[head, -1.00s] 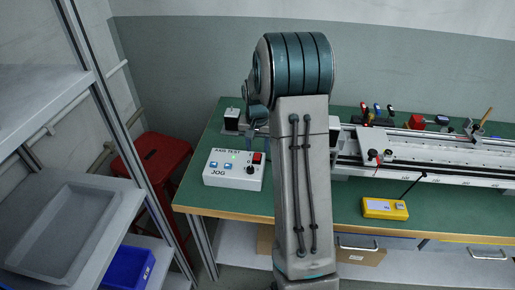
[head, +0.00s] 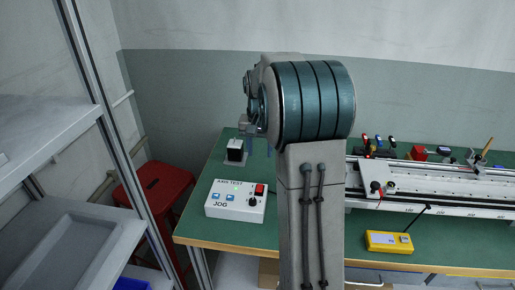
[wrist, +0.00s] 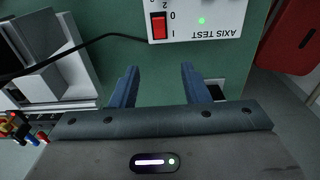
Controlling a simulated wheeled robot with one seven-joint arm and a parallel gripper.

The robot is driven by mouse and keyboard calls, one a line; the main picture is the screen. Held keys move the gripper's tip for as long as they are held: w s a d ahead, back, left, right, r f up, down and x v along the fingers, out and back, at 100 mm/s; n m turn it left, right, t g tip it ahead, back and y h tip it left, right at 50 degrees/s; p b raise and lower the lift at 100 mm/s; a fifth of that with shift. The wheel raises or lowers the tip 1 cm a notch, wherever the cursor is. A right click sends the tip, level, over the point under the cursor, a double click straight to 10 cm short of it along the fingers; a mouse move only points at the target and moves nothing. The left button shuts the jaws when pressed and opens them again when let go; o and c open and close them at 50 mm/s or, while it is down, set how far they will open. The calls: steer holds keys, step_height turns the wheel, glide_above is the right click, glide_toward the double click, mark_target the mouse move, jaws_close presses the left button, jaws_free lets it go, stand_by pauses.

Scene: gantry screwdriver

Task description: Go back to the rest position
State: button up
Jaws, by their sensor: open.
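My gripper (wrist: 158,84) is open and empty in the wrist view, its two blue fingers apart above the green bench top. In the head view my gripper is mostly hidden behind my own arm, and only a bit shows beside the black-topped block. The white AXIS TEST box (head: 236,201) stands on the bench's left part with a green light lit. Its red switch shows close to the fingers in the wrist view, where the box (wrist: 215,18) is cut off by the top edge. The fingers do not appear to touch it.
A small black-topped block (head: 235,150) stands behind the box. The gantry rail (head: 440,185) runs along the bench to the right. A yellow meter (head: 388,242) lies at the front. A red stool (head: 155,188) and grey shelving (head: 50,130) stand at left.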

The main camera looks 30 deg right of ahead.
steer(key=s+a+r+n+t+p, duration=0.1)
steer(key=s+a+r+n, duration=0.15)
steer(key=s+a, duration=0.3)
steer(key=s+a+r+n+p, duration=0.1)
steer(key=s+a+r+p, duration=0.1)
steer(key=s+a+r, duration=0.4)
steer(key=s+a+f+n, duration=0.1)
steer(key=s+a, duration=0.1)
steer(key=s, duration=0.4)
steer(key=s+a+f+n+t+p, duration=0.1)
steer(key=s+a+f+n, duration=0.1)
steer(key=s, duration=0.5)
steer(key=shift+s+f, duration=0.2)
steer(key=shift+s, duration=0.05)
